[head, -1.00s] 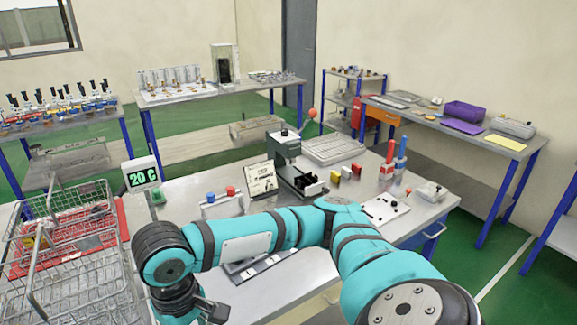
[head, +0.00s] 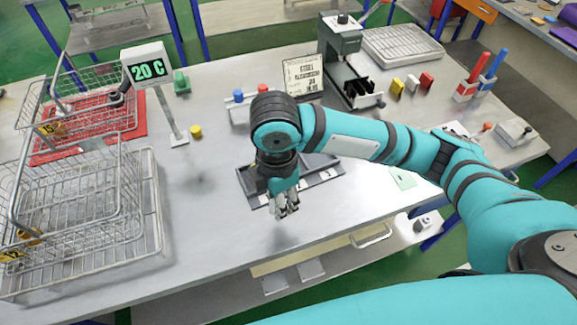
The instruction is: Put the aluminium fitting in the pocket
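My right gripper (head: 287,207) hangs pointing down over the near part of the steel table, at the end of the arm that comes in from the right. Its fingers look close together, but whether they are open, shut or holding something is too small to tell. Just behind it lies a low grey fixture (head: 325,173), partly hidden by the gripper and wrist; its pockets cannot be made out clearly. I cannot pick out the aluminium fitting in this view. My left gripper is not in view.
Two wire baskets (head: 70,205) stand at the left, the far one on a red mat (head: 130,138). A "20 C" display (head: 147,69) on a post and a small yellow knob (head: 195,131) are beside them. The table's left-middle is clear.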

